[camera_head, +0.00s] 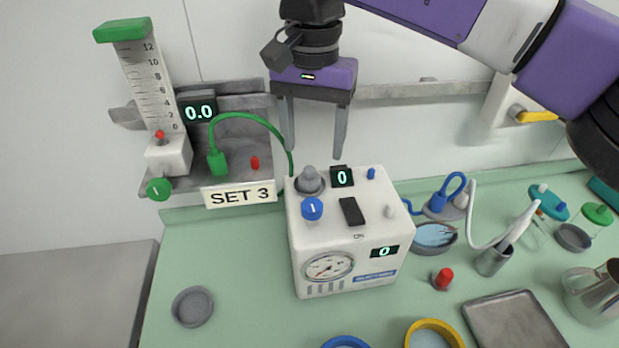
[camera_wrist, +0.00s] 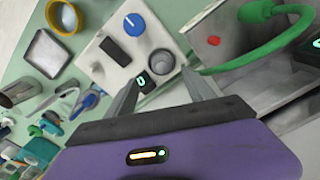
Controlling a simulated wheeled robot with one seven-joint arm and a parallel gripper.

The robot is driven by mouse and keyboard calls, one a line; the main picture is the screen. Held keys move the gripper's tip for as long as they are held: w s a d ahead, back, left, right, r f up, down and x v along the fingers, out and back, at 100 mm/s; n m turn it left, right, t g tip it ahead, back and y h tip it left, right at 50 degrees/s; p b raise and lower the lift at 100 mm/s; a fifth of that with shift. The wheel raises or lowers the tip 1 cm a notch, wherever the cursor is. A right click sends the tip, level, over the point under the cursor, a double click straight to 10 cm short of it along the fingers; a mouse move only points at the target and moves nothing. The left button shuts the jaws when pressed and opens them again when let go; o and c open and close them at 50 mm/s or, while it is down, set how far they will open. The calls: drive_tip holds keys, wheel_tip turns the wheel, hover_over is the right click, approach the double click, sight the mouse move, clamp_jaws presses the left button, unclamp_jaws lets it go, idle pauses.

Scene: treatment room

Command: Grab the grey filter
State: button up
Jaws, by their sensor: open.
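A grey round part (camera_head: 309,181), which looks like the grey filter, sits on top of the white machine (camera_head: 300,235) at its back left corner, with a lighter knob-like top. In the wrist view the grey part (camera_wrist: 161,62) shows as a round cup shape on the machine, between and just beyond the fingertips. My gripper (camera_head: 313,152) points down above it, with its two fingers apart and nothing between them. In the wrist view my gripper (camera_wrist: 160,76) is also open. The fingertips appear slightly above the part, and I see no contact.
A small black display (camera_head: 342,177) stands close beside the grey part, and a blue knob (camera_head: 312,208) is in front. A green hose (camera_head: 250,117) arches at left near the grey shelf (camera_head: 145,187). Dishes and a metal tray (camera_head: 515,322) lie to the right.

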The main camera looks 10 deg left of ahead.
sight(310, 169)
drive_tip(key=shift+s+a+f+p, duration=0.15)
drive_tip(key=shift+f+p, duration=0.2)
drive_tip(key=shift+f, duration=1.25)
drive_tip(key=shift+s+a+f+p, duration=0.1)
drive_tip(key=shift+f+p, duration=0.25)
drive_tip(key=shift+f, duration=1.2)
clamp_jaws()
